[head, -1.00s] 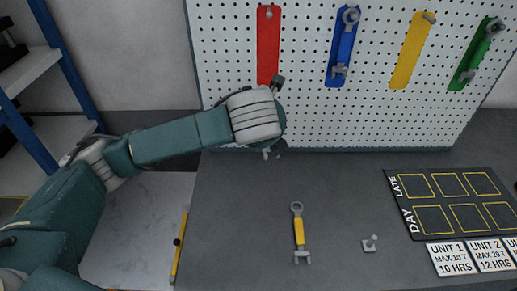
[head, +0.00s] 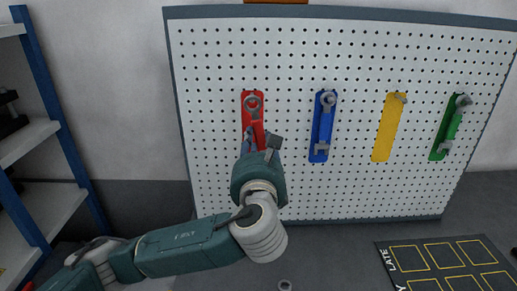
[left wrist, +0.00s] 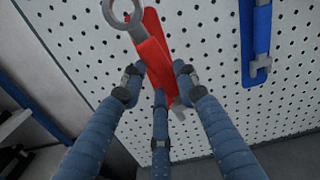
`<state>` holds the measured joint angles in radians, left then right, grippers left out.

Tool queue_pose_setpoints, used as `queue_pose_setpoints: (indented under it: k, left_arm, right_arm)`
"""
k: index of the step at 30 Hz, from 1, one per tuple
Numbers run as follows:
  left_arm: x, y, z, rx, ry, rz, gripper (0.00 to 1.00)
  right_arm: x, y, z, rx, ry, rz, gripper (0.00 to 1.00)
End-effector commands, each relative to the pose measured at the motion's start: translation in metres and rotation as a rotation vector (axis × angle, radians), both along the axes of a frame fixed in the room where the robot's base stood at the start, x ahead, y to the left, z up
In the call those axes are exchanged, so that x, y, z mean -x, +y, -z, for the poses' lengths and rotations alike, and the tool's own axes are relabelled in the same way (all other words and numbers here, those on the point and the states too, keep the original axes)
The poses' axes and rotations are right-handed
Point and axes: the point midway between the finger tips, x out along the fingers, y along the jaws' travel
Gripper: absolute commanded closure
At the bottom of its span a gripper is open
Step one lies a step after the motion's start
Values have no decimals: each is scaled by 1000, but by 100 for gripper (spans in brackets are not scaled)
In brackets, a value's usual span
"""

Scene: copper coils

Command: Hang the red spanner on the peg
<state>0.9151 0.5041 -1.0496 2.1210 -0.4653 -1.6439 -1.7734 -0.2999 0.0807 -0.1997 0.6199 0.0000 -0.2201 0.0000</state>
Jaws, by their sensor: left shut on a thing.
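The red spanner (head: 253,105) is upright, ring end up, in front of the red strip (head: 246,97) on the pegboard. My left gripper (head: 256,140) is shut on its handle from below, and my fingers hide most of the spanner in the head view. The left wrist view shows the grey ring (left wrist: 122,12) of the spanner and its red handle between my three blue fingers (left wrist: 157,82). The peg of the red strip is not clearly visible behind the ring; I cannot tell whether the ring is around it. My right gripper is not in view.
A blue spanner (head: 321,130) and a green spanner (head: 449,128) hang to the right. The yellow strip (head: 387,130) has a bare peg (head: 402,97). A grey ring end (head: 285,285) lies on the bench below. A shelf unit (head: 30,145) stands at the left.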

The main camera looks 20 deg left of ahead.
Motion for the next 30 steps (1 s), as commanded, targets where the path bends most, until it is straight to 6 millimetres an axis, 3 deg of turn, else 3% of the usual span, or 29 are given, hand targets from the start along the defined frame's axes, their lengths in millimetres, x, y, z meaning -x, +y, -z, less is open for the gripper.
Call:
queue_pose_setpoints:
  k: [30]
  left_arm:
    - [-59,18,5,1,-3,-2,100]
  right_arm:
    - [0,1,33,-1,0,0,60]
